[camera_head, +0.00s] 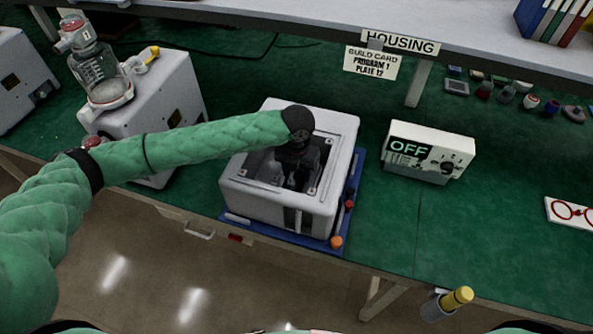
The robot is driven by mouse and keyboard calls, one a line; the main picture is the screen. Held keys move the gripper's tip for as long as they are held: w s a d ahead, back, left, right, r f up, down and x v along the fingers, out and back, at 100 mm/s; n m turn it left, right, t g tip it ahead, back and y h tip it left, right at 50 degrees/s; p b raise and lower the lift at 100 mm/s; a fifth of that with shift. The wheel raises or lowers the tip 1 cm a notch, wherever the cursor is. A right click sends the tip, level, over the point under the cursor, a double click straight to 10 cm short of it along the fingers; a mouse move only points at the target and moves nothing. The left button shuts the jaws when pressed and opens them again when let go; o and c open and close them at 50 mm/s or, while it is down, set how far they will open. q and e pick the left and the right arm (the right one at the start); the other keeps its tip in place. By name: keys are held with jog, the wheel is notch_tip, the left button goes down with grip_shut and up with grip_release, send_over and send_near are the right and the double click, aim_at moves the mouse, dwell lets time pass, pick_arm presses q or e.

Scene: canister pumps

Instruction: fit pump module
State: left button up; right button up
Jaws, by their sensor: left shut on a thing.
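A white open-topped housing (275,207) stands on a blue plate (240,220) on the green bench. My left arm comes in from the left. My left gripper (297,175) points down into the housing's opening, shut on a dark part that looks like the pump module. The fingers and the part blend into the dark interior, so I cannot tell how deep or how straight the part sits. My right gripper is not in view.
A white box marked OFF (430,150) stands right of the housing. A white machine (165,95) with a clear canister (98,75) stands at the left. Signs (400,42) hang from the shelf. A yellow-capped grey cylinder (442,304) is at the front right. Bench between is clear.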

pick_arm(q)
jog(key=shift+f, duration=0.15)
jog(key=o, duration=1.6)
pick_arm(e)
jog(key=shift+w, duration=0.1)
pick_arm(q)
jog(key=shift+f, duration=0.1)
jog(key=shift+r, duration=0.25)
notch_tip(320, 180, up, 6)
jog(key=b, duration=0.2)
jog(key=shift+f+b, duration=0.25)
jog(key=shift+b, duration=0.1)
jog(key=shift+r, duration=1)
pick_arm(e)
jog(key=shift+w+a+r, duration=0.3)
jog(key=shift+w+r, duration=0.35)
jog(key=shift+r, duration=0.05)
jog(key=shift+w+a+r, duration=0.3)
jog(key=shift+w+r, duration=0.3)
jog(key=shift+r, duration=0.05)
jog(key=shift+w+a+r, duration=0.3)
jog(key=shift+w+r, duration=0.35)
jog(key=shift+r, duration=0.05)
